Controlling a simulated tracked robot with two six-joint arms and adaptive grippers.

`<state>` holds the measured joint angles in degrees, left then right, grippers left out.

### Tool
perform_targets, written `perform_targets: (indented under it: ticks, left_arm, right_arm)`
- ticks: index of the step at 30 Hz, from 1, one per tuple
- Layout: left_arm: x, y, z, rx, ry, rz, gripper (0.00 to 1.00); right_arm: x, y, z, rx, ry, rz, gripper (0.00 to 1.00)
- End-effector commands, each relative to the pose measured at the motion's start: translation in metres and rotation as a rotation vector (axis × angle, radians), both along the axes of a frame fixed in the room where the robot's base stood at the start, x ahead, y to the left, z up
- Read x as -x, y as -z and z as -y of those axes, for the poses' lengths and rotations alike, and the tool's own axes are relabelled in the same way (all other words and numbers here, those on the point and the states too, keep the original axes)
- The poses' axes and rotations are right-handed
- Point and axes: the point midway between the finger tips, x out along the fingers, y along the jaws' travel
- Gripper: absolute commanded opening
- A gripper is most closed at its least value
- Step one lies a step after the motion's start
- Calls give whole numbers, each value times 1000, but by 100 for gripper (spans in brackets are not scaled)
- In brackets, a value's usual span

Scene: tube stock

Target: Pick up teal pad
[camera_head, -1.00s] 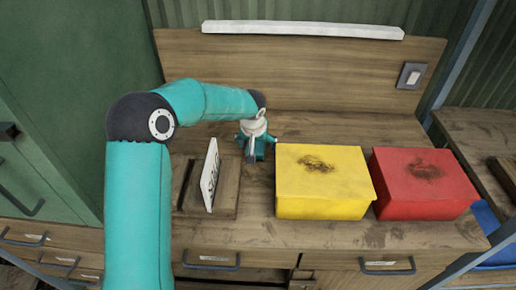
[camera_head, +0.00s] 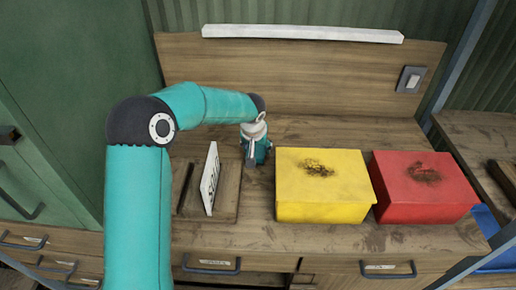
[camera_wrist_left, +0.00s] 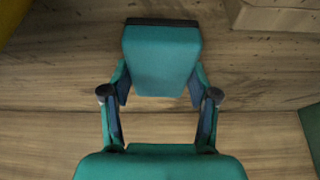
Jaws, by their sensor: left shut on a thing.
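The teal pad (camera_wrist_left: 160,60) shows in the left wrist view as a thick block with a dark strip along its far edge. It sits between the two fingers of my left gripper (camera_wrist_left: 160,93), which press on its sides. In the head view my left gripper (camera_head: 256,156) points down at the worktop, left of the yellow box. There the pad blends with the teal gripper and I cannot make it out apart. I cannot tell whether the pad still touches the wood. My right gripper is not in view.
A yellow box (camera_head: 322,200) and a red box (camera_head: 424,197) stand to the right of the gripper. A wooden holder (camera_head: 228,200) with an upright white card (camera_head: 210,178) stands to the left. The worktop (camera_head: 330,237) is bare along its front.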

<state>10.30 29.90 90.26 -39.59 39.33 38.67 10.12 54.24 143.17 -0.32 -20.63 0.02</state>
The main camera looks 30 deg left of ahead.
Motion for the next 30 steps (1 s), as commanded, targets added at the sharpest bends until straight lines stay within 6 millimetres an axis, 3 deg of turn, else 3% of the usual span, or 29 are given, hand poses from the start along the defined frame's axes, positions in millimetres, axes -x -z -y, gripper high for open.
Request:
perform_targets:
  ticks: [6, 10, 24, 30]
  left_arm:
    - [0, -8, 0, 0, 1, -1, 24]
    - [-1, -24, 0, -2, -2, 5, 24]
    - [-1, -153, 0, -1, 0, 6, 24]
    - [-1, -190, 0, 0, 0, 3, 24]
  right_arm:
    - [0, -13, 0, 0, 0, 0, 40]
    - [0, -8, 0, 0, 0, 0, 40]
    - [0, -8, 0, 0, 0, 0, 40]
    - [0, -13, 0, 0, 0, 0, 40]
